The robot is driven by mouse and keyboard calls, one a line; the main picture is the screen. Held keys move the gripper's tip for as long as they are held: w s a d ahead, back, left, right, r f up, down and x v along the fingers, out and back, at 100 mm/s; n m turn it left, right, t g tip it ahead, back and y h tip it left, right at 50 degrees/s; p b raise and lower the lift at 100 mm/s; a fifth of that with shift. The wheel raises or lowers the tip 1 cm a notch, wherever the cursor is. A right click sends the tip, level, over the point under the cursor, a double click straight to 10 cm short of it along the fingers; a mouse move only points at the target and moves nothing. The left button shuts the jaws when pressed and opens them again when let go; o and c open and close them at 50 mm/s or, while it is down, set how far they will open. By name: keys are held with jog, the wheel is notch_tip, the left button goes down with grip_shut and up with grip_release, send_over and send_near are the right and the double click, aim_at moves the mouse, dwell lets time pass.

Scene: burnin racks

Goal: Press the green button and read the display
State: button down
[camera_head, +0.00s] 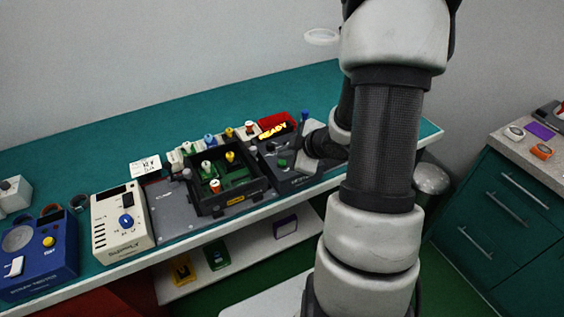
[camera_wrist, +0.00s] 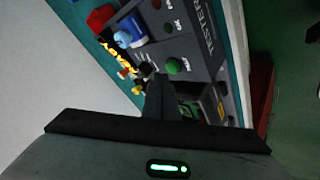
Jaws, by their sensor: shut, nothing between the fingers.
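The dark grey tester (camera_head: 305,180) stands at the right part of the green bench, and its "TESTER" label shows in the wrist view (camera_wrist: 205,38). Its green button (camera_wrist: 173,66) is a round knob on the panel, also seen in the head view (camera_head: 282,162). The display (camera_head: 272,131) shows yellow letters that read "READY"; in the wrist view the display (camera_wrist: 117,58) is tilted. My gripper (camera_wrist: 159,80) is shut and empty, its dark fingertips close beside the green button in the picture. I cannot tell whether they touch. In the head view my arm hides part of the tester.
A black tray (camera_head: 240,197) with a green board and coloured knobs stands left of the tester. A beige supply box (camera_head: 122,222) and a blue box (camera_head: 38,262) stand further left. A red bin (camera_head: 277,121) is behind the tester. The bench's back part is clear.

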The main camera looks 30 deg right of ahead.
aim_at(285, 167)
jog(key=shift+f, duration=0.3)
jog(key=shift+f+b, duration=0.4)
jog(key=shift+b, duration=0.05)
dwell(0.5)
jog(key=shift+r, duration=0.1)
jog(key=shift+r+p, duration=0.75)
jog(key=shift+p, duration=0.05)
notch_tip(285, 167, up, 5)
jog(key=p, duration=0.4)
jog(key=shift+p, duration=0.35)
dwell(0.4)
